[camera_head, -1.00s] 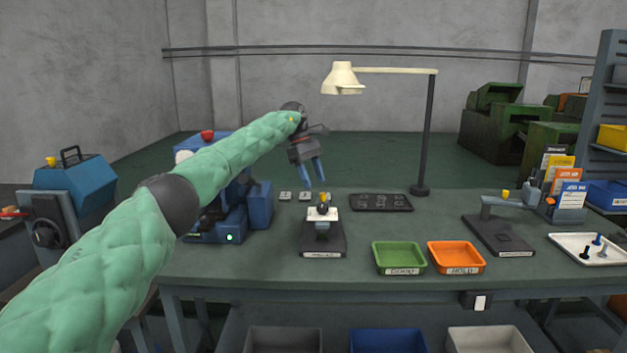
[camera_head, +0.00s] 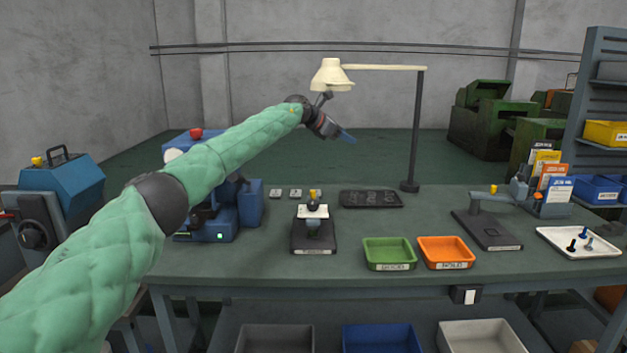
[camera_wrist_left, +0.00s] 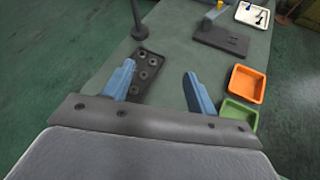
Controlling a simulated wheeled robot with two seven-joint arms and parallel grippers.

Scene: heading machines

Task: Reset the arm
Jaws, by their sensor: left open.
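My left arm, in a green quilted sleeve, comes in from the left in the head view. Its gripper (camera_head: 342,134) is raised above the back of the workbench (camera_head: 340,223), under the lamp, and points to the right. In the left wrist view its two blue fingers (camera_wrist_left: 160,88) stand wide apart with nothing between them. Below them lies a dark tray with round recesses (camera_wrist_left: 148,76), apart from the fingers. My right gripper is not in view.
A cream lamp (camera_head: 333,76) stands close to the gripper. Below are a small black-based fixture (camera_head: 313,236), a green tray (camera_head: 389,254), an orange tray (camera_head: 446,253) and a blue machine (camera_head: 250,206). A white tray with bolts (camera_head: 566,250) lies at the right.

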